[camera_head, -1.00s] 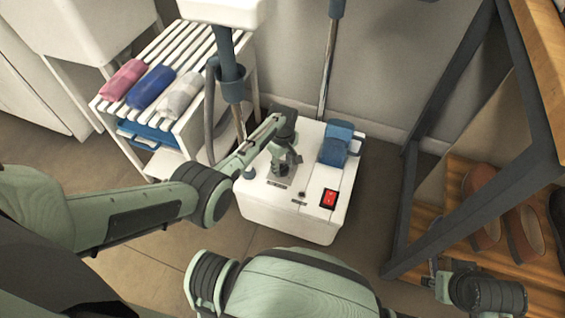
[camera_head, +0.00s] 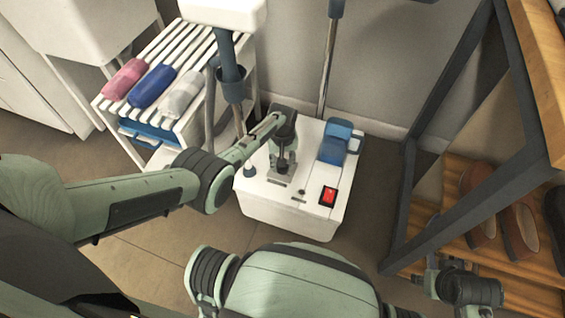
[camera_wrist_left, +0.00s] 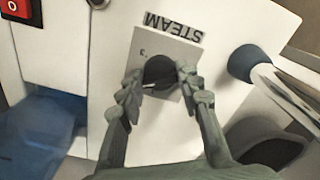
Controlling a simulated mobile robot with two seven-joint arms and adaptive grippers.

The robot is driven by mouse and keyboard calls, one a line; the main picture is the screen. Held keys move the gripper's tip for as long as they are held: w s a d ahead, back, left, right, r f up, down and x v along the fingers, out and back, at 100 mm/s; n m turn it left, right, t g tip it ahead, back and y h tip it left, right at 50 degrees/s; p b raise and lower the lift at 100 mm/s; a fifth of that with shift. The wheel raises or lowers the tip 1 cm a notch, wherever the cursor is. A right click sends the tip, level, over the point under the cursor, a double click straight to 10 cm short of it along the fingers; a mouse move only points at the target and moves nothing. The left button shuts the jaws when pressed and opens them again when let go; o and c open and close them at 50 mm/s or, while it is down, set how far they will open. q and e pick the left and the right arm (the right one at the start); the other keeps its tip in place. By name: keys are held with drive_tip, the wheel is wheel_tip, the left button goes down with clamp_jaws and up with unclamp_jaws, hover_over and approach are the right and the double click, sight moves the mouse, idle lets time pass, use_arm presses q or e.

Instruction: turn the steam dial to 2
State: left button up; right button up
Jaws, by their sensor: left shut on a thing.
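The steam dial (camera_wrist_left: 160,73) is a dark round knob on a pale plate, with an upside-down STEAM label (camera_wrist_left: 173,26) beside it in the left wrist view. A pale line shows on the knob; a small mark at the plate's edge is too small to read surely. My left gripper (camera_wrist_left: 163,88) has its fingers on either side of the knob and is shut on it. In the head view, my left gripper (camera_head: 284,163) points down onto the white steamer base (camera_head: 290,220) and hides most of the dial. My right gripper (camera_head: 428,276) is at the lower right, its jaws unclear.
A red switch (camera_head: 328,196) and a blue part (camera_head: 335,143) are on the base. A slatted white rack (camera_head: 190,48) with rolled cloths stands at the left. A dark-framed shoe rack (camera_head: 408,200) stands at the right. Steamer poles rise behind.

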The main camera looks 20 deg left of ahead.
use_arm(q)
drive_tip(key=shift+s, duration=0.1)
drive_tip(key=o, duration=1)
drive_tip(key=shift+o, duration=0.9)
wheel_tip(320, 180, up, 12)
